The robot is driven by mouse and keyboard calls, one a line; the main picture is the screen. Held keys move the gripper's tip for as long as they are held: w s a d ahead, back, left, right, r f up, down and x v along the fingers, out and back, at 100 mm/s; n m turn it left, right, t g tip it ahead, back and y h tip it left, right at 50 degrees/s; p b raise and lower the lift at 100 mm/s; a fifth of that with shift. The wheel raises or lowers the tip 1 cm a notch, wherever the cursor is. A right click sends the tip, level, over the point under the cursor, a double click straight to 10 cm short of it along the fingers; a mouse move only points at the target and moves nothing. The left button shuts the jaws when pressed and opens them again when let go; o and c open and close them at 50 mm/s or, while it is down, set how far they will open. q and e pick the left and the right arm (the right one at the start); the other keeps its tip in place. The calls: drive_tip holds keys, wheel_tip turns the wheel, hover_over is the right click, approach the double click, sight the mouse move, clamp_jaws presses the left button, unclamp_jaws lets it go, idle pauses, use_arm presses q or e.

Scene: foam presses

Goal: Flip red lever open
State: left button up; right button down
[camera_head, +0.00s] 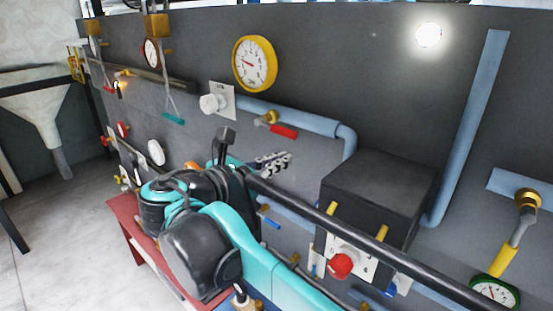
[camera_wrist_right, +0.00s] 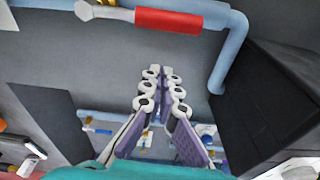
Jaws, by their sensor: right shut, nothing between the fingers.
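The red lever (camera_head: 284,131) sticks out to the right and slightly down from a brass valve (camera_head: 268,117) on the blue pipe. It lies roughly along the pipe, just below it in the picture. In the right wrist view the red lever (camera_wrist_right: 180,20) crosses the top, with its pale metal shank to the left. My right gripper (camera_head: 274,161) is just below the lever in the head view. In the right wrist view its fingers (camera_wrist_right: 162,72) are shut and empty, with a visible gap between them and the lever. My left gripper is not in view.
The blue pipe (camera_head: 310,120) bends down behind a dark box (camera_head: 380,190) at the right. A yellow-rimmed gauge (camera_head: 254,63) is above, and a white knob (camera_head: 212,103) is at the left. A red button (camera_head: 341,265) is on the box's front.

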drive_tip(key=b+v, duration=0.1)
drive_tip(key=v, duration=0.9)
drive_tip(key=shift+r, duration=0.2)
drive_tip(key=shift+a, duration=0.1)
